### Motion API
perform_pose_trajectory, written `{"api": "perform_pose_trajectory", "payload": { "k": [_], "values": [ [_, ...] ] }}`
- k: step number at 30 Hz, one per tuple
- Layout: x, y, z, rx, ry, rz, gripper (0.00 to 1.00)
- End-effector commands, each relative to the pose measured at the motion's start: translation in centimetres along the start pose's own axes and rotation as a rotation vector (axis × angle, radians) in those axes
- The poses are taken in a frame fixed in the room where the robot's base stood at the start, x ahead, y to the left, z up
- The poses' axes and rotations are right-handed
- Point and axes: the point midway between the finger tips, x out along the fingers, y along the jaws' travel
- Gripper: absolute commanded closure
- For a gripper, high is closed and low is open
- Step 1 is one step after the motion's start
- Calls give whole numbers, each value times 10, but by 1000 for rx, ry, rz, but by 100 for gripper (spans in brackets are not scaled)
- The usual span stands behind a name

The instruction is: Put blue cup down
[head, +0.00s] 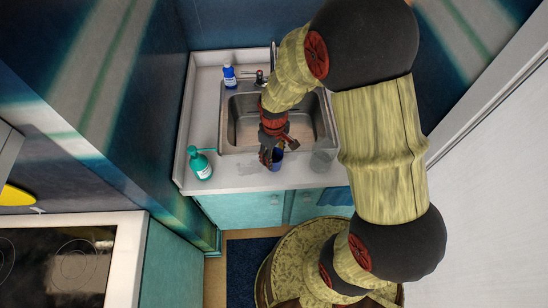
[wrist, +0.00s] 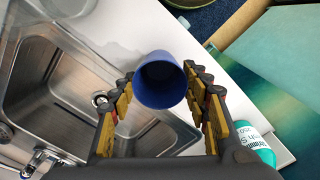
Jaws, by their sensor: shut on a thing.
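The blue cup (head: 277,159) is at the front strip of the white counter (head: 235,178), just in front of the sink. In the wrist view the cup (wrist: 160,82) sits between the two fingers, its open mouth facing the camera. My gripper (head: 269,154) is shut on it; the fingers also show in the wrist view (wrist: 163,98), one on each side of the cup. Whether the cup's base touches the counter cannot be told.
The steel sink (head: 245,122) lies behind the cup. A transparent container (head: 322,161) is to the right. Counter between soap bottle and cup is clear.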

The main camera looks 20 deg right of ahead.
Motion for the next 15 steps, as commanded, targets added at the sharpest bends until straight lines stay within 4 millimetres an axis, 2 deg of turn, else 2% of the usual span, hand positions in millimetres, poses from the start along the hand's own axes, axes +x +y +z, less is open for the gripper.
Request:
{"api": "perform_pose_trajectory", "payload": {
  "k": [1, 3, 15],
  "values": [
    [10, 0, 1, 0, -3, -2, 81],
    [16, 0, 0, 0, -1, -1, 81],
    [20, 0, 0, 0, 0, 0, 81]
  ]
}}
